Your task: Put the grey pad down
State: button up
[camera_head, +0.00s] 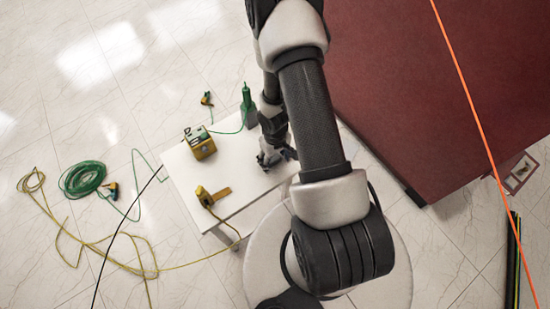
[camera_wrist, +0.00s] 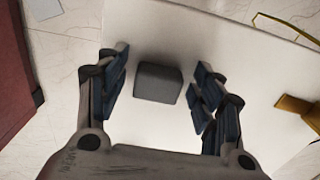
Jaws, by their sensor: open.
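The grey pad (camera_wrist: 158,82) is a small dark grey block with rounded edges. In the wrist view it rests on the white table (camera_wrist: 180,30), between the fingers of my gripper (camera_wrist: 157,85). The gripper is open, with a gap between each finger and the pad. In the head view my gripper (camera_head: 272,158) is over the right part of the white table (camera_head: 245,190). The pad cannot be made out there, as my arm covers part of that area.
On the table stand a yellow-green device (camera_head: 200,143) and a yellow clamp (camera_head: 212,195) with a yellow cable. A green tool (camera_head: 247,102) is at the far edge. Green cable (camera_head: 82,180) lies coiled on the floor at left. A large red box (camera_head: 440,80) stands at right.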

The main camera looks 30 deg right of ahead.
notch_tip(320, 180, up, 12)
jog(key=p, duration=1.2)
notch_tip(320, 180, up, 27)
jog(key=t+h, duration=0.1)
jog(key=t, duration=0.1)
send_over(275, 160)
jog(key=w+a, duration=0.2)
jog(key=w, duration=0.1)
jog(key=s+a+r+t, duration=0.1)
jog(key=s+a+r, duration=0.3)
jog(key=s+r, duration=0.3)
jog(key=s+a+r+t+y, duration=0.1)
jog(key=s+a+r, duration=0.3)
jog(key=s+r, duration=0.4)
jog(key=shift+s+a+r+t, duration=0.25)
jog(key=shift+a+r+t, duration=0.1)
jog(key=shift+r, duration=0.2)
jog(key=shift+f, duration=0.1)
notch_tip(275, 160, down, 5)
jog(key=b, duration=0.5)
